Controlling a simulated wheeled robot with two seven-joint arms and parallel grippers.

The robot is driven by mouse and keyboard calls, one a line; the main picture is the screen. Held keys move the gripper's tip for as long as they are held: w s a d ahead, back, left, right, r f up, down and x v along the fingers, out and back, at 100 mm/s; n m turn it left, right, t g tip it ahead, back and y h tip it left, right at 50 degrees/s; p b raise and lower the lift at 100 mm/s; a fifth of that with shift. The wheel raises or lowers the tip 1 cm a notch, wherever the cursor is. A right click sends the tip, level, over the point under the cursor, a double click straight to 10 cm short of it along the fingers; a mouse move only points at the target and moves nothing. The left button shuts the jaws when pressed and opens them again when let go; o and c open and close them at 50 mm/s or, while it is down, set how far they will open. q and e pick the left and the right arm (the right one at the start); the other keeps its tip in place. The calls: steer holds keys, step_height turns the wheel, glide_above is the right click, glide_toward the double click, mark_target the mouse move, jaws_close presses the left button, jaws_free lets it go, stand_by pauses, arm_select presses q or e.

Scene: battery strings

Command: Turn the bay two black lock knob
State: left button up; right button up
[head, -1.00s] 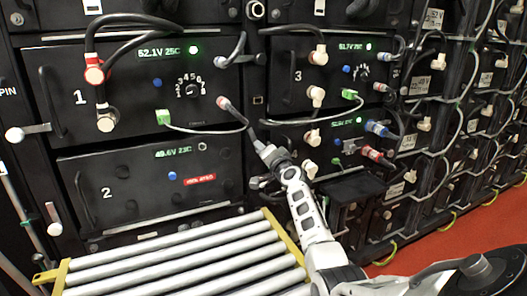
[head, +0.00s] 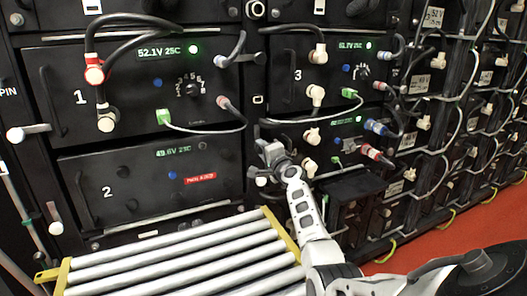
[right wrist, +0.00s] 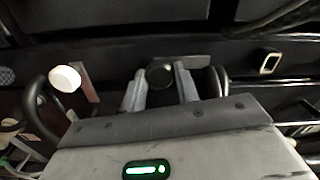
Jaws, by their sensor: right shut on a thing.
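Bay two (head: 135,205) is the lower left black drawer front, marked 2, with a lit green readout, a blue button and a red label. My right gripper (head: 270,152) is at the upper right edge of bay two, by the post between the two columns. In the right wrist view, its two grey fingers (right wrist: 160,88) are shut on a round black knob (right wrist: 160,74), one finger on each side. The gripper hides this knob in the head view. My left gripper is not in view.
A white knob (right wrist: 65,78) is beside the gripper in the right wrist view. Bay one (head: 120,95), with cables, is above bay two. A roller table (head: 170,262) stands in front. Cabled bay three (head: 285,80) is at the right.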

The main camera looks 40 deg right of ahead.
steer(key=shift+f, duration=0.1)
steer(key=o, duration=1)
steer(key=shift+c, duration=0.2)
arm_select(q)
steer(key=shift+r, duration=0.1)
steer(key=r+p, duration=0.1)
steer(key=p, duration=0.2)
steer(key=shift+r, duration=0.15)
arm_select(e)
steer(key=v, duration=1.6)
